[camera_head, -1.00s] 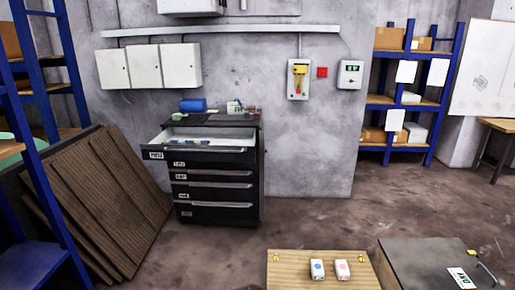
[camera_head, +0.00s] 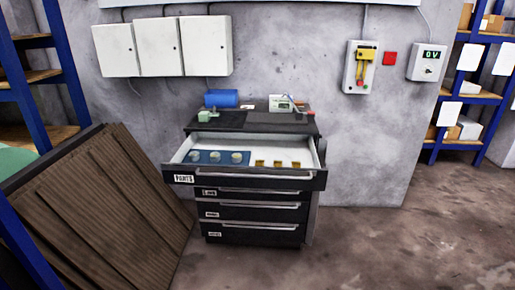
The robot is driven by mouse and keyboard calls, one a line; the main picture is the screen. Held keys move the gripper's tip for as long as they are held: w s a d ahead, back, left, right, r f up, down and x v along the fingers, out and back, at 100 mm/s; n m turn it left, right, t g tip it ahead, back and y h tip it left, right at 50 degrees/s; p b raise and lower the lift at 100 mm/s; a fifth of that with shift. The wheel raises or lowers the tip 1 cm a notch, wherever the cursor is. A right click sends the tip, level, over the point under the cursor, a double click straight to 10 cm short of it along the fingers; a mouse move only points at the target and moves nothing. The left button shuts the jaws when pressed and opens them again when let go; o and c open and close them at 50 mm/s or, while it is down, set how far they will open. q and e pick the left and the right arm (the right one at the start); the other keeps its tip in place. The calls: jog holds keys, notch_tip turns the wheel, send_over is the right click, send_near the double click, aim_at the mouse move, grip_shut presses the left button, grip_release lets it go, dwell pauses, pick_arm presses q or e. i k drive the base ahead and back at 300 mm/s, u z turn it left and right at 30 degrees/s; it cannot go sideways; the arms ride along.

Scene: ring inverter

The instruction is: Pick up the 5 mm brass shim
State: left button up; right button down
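The top drawer (camera_head: 250,182) of a black cabinet is pulled open and its front carries a label reading PARTS. In its right half, three small brass-coloured pieces (camera_head: 278,163) lie in a row on the pale drawer floor. They are too small to read any thickness, so I cannot tell which is the 5 mm shim. In its left half, a blue mat (camera_head: 225,156) bears three round grey-green discs (camera_head: 236,157). Neither of my grippers is in view.
Brown ribbed panels (camera_head: 95,205) lean at the left beside blue shelving (camera_head: 65,65). The floor (camera_head: 400,235) to the right is clear.

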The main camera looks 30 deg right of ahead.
aim_at(276, 163)
jog(key=i, duration=1.7)
jog(key=z, duration=0.9)
jog(key=i, duration=0.8)
jog(key=z, duration=0.4)
